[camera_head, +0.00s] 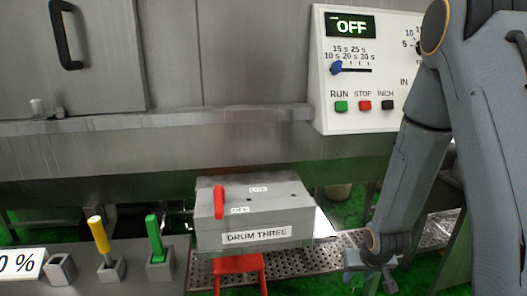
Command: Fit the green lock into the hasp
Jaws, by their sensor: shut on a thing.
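A green upright piece (154,238), perhaps the green lock, stands in a small grey holder (160,268) at the lower left. No hasp can be made out for certain. A grey box (208,238) labelled DRUM THREE, with a red lever (219,202) standing up at its left, is in the middle. My gripper (376,282) is at the bottom, right of the box and apart from it. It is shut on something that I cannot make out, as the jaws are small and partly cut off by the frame.
A yellow piece (98,235) stands in a holder left of the green one, and a further holder (60,270) looks empty. A control panel (354,120) reading OFF is behind. A red frame (238,265) is below the box. A perforated walkway (345,241) runs behind.

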